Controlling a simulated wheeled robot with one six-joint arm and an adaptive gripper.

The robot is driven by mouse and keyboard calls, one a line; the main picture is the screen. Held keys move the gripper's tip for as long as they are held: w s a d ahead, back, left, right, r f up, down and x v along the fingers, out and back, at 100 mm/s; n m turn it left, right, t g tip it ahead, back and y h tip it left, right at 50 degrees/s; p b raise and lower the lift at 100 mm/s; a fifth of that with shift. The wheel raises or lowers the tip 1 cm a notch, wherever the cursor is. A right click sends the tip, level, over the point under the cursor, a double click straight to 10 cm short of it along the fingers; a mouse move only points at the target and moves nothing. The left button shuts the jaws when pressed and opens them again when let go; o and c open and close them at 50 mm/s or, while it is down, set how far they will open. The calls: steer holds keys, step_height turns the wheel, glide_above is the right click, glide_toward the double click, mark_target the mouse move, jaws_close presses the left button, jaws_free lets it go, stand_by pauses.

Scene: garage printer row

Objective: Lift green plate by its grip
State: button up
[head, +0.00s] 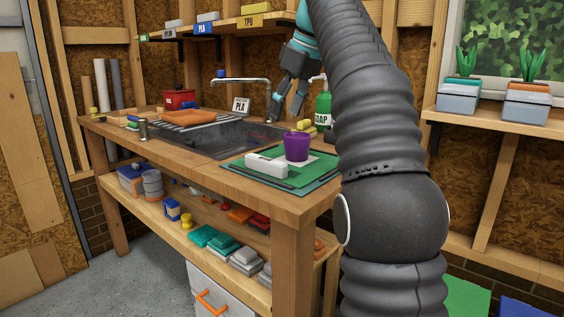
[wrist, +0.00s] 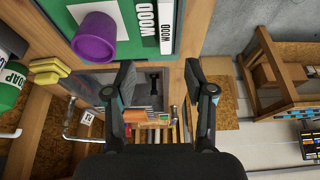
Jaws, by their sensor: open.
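The green plate (head: 308,174) lies flat on the right end of the workbench; part of it shows at the top of the wrist view (wrist: 130,48). A purple cup (head: 297,147) stands on it over a pale sheet. A white box (head: 266,165) lies beside the cup; the wrist view shows it labelled WOOD (wrist: 146,22). I cannot make out a distinct grip on the plate. My gripper (head: 287,107) is open and empty, raised above the bench near the tap, behind the plate. Its spread fingers show in the wrist view (wrist: 160,82).
A sink (head: 215,137) with a tap (head: 240,81) is left of the plate. A green soap bottle (head: 323,108) and yellow sponges (head: 302,126) stand behind the cup. A shelf (head: 230,27) with labelled boxes runs above. Planters (head: 526,98) stand at right.

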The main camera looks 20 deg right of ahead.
glide_above(266, 159)
steer(key=s+d, duration=0.2)
step_height(266, 159, down, 8)
steer(key=shift+w+a+r, duration=0.15)
steer(key=shift+r, duration=0.1)
steer(key=shift+a+x, duration=0.15)
steer(key=shift+x, duration=1.15)
steer(key=shift+a+x, duration=0.1)
steer(key=shift+x, duration=1.25)
jaws_close()
